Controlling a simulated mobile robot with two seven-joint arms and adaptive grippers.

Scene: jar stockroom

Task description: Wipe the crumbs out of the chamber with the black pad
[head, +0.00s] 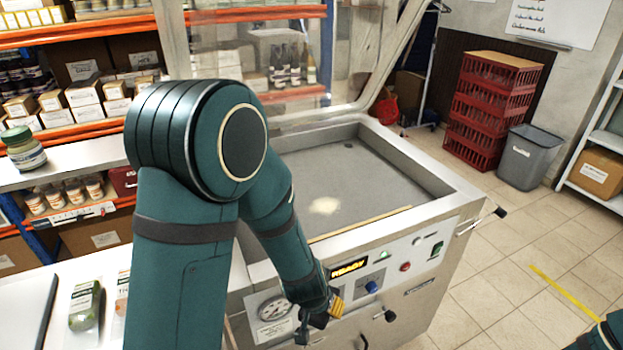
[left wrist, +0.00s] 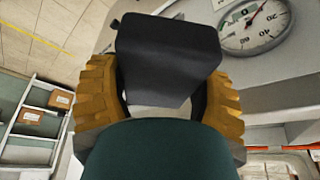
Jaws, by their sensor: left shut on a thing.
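The chamber (head: 385,185) is the open grey well in the top of a steel machine, with its clear lid raised. A pale patch of crumbs (head: 324,205) lies on the chamber floor towards the front. My left gripper (head: 325,312) is outside the chamber, low in front of the machine's control panel. In the left wrist view its yellow fingers are shut on the black pad (left wrist: 165,58). The pad is hard to make out in the head view. My left arm covers the chamber's left side. My right gripper is out of view.
A pressure gauge (head: 273,308), a lit display (head: 349,267) and knobs are on the front panel near my left gripper. A tan bar (head: 360,223) runs along the chamber's front edge. The raised clear lid (head: 290,60) stands behind. The tiled floor at right is open.

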